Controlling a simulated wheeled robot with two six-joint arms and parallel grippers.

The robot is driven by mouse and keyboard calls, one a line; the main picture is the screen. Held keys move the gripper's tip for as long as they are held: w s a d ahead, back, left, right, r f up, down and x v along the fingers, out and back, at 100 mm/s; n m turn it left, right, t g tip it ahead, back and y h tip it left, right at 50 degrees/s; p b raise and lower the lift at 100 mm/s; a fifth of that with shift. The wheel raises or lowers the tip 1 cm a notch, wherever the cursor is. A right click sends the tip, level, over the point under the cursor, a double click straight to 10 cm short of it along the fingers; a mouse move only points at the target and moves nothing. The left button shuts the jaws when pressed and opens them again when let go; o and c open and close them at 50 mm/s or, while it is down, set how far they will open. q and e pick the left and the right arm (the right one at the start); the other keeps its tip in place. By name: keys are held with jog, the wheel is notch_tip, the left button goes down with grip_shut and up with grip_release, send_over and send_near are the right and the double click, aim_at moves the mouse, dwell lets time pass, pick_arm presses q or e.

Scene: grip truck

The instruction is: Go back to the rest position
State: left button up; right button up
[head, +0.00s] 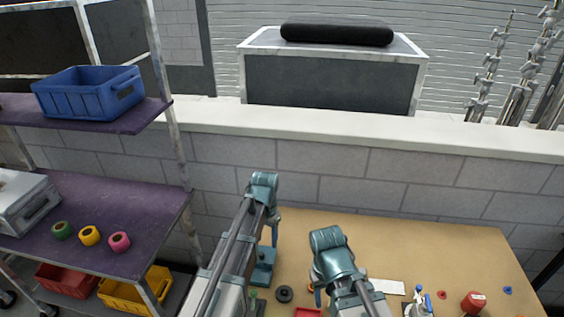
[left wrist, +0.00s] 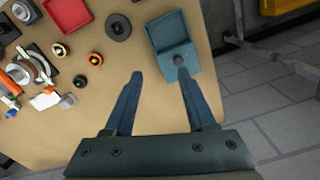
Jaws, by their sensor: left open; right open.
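My left gripper (left wrist: 158,68) is open and empty in the left wrist view, its two blue fingers spread above the tan table (head: 440,240). Its right finger overlaps the edge of a teal open box (left wrist: 163,35) with a round knob. I cannot tell the gap in height between them. In the head view my left arm (head: 235,245) reaches over the table's left side, bent at a teal joint. My right arm (head: 332,255) is bent over the table's middle. My right gripper is hidden behind its own arm.
A black disc (head: 284,294), a red tray (head: 308,312), a red cylinder (head: 473,301) and small parts lie on the table. A purple-shelved rack (head: 115,215) stands left, with a blue bin (head: 88,92). A brick wall (head: 410,175) is behind.

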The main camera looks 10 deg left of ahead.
pick_arm(q)
jog(key=s+d, duration=0.3)
jog(key=s, duration=0.6)
jog(key=s+d+y, duration=0.1)
jog(key=s+d, duration=0.3)
jog(key=s, duration=0.5)
jog(key=shift+d+f, duration=0.2)
jog(key=shift+f, duration=0.05)
